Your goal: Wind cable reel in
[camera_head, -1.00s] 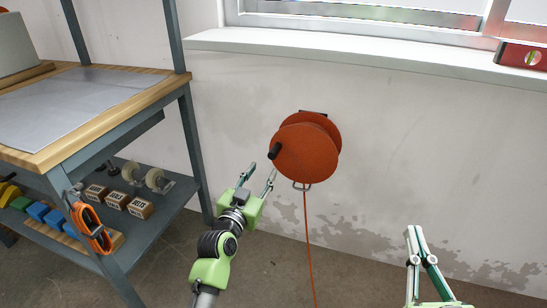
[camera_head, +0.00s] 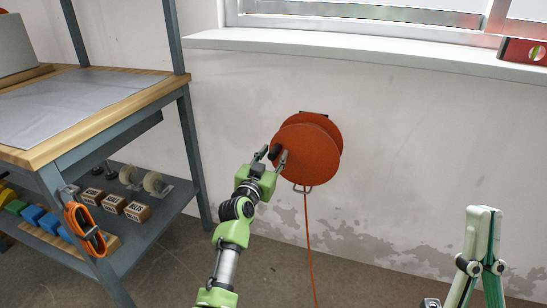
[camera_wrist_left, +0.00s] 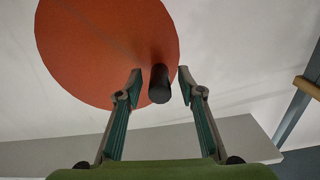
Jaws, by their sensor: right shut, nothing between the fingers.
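The orange cable reel (camera_head: 312,150) is mounted on the wall below the window. Its black crank handle (camera_head: 274,152) sticks out at the left side of the disc. An orange cable (camera_head: 308,240) runs down from the reel through a metal guide. My left gripper (camera_head: 272,158) is at the handle. In the left wrist view, the handle (camera_wrist_left: 159,84) stands between the open fingers of my left gripper (camera_wrist_left: 160,84), with gaps on both sides. The reel disc (camera_wrist_left: 105,45) lies behind it. My right gripper (camera_head: 483,212) is shut and empty at the lower right, away from the reel.
A windowsill (camera_head: 390,60) with a red level (camera_head: 524,51) runs above the reel. Floor around the hanging cable is clear.

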